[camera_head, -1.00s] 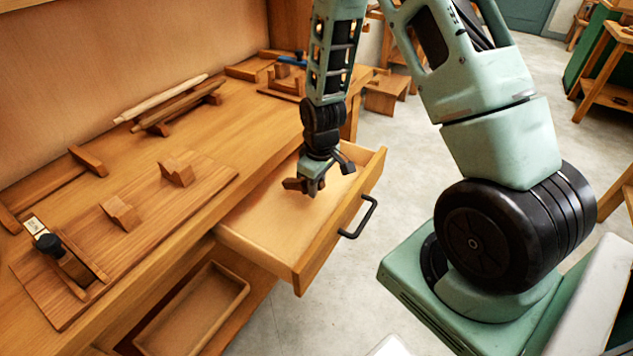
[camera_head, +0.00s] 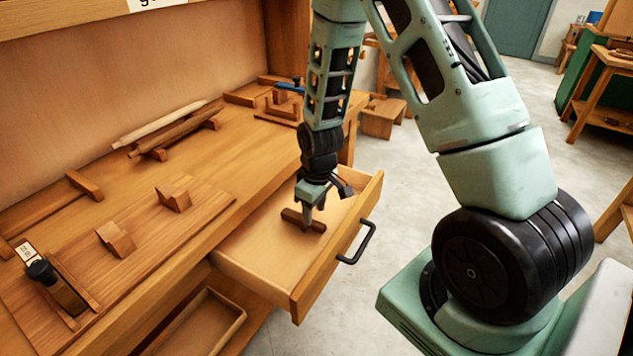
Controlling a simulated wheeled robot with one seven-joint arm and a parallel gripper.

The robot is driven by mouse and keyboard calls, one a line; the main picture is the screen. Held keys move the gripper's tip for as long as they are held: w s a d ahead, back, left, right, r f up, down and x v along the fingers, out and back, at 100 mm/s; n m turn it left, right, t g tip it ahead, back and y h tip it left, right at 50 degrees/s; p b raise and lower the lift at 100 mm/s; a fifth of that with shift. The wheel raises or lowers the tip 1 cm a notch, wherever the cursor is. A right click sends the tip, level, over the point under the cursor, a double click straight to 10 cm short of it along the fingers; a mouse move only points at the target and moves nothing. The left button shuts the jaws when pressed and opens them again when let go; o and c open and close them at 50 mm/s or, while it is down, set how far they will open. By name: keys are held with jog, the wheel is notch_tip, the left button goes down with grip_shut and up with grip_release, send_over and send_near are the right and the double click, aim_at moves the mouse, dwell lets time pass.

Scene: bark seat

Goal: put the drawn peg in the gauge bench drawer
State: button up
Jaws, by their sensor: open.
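The gauge bench drawer (camera_head: 262,257) is pulled out from the bench front, with a black handle (camera_head: 357,243) on its face. A short dark brown wooden peg (camera_head: 294,218) is inside the drawer, beneath my gripper (camera_head: 309,214). The peg seems to lie on the drawer floor. My gripper points down over the drawer with its fingers at the peg. The jaws are open. The gripper hides part of the peg and the back of the drawer.
Long rods (camera_head: 175,131) rest on supports behind. An open tray (camera_head: 205,325) is below the bench top.

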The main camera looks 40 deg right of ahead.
notch_tip(320, 180, up, 16)
jog(key=s+p, duration=0.1)
jog(key=shift+d+p, duration=0.2)
jog(key=shift+p, duration=0.1)
jog(key=shift+a+r, duration=0.1)
jog(key=shift+r, duration=0.05)
jog(key=s+a+r+n+p, duration=0.15)
jog(key=s+a+r, duration=0.25)
jog(key=a, duration=0.4)
jog(key=s+a+r+n+p, duration=0.1)
jog(key=s+a+r+p, duration=0.2)
jog(key=a, duration=0.5)
jog(key=s+a+r, duration=0.2)
jog(key=s+a, duration=0.1)
jog(key=s, duration=0.3)
jog(key=s+a+r+n+p, duration=0.1)
jog(key=s+a+r, duration=0.1)
jog(key=s+a, duration=0.2)
jog(key=s, duration=0.3)
jog(key=shift+s+a+g, duration=0.2)
jog(key=shift+g, duration=0.2)
jog(key=shift+n, duration=0.25)
